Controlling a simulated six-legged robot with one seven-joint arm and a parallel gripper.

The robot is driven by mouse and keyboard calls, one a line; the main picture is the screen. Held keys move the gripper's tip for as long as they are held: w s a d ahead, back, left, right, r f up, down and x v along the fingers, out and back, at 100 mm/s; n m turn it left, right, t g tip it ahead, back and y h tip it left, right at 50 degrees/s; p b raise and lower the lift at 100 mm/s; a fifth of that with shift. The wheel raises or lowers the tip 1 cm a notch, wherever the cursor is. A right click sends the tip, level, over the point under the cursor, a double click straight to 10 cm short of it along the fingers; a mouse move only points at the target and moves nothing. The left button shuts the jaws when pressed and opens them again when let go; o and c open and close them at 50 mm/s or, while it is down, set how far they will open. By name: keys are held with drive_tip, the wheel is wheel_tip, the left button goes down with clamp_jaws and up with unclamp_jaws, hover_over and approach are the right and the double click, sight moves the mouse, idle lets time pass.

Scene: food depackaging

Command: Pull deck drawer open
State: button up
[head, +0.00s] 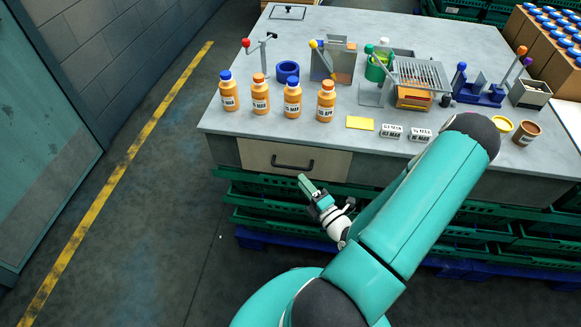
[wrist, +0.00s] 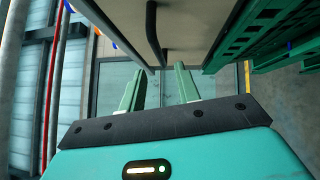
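The deck drawer (head: 261,156) has a beige front under the left part of the grey worktop and looks shut. A black bar handle (head: 293,168) crosses its middle. In the wrist view the drawer front (wrist: 192,28) fills the top, and the handle (wrist: 152,32) stands out from it. My gripper (head: 304,179) is just below and near the handle in the head view. In the wrist view my gripper (wrist: 160,72) has its two green fingers apart with nothing between them. The handle's near end lies above the gap. I cannot tell whether the fingers touch it.
Green crates (head: 240,197) are stacked below the drawer on a blue pallet (head: 250,240). Several orange bottles (head: 260,98) stand on the worktop (head: 225,122) above. Floor (head: 170,200) is clear to the left, with a yellow line (head: 123,165) on it.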

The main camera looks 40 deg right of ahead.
sight(291, 167)
drive_tip(key=w, duration=0.5)
drive_tip(key=w+d+r, duration=0.1)
drive_tip(key=w, duration=0.1)
drive_tip(key=shift+w, duration=0.25)
clamp_jaws()
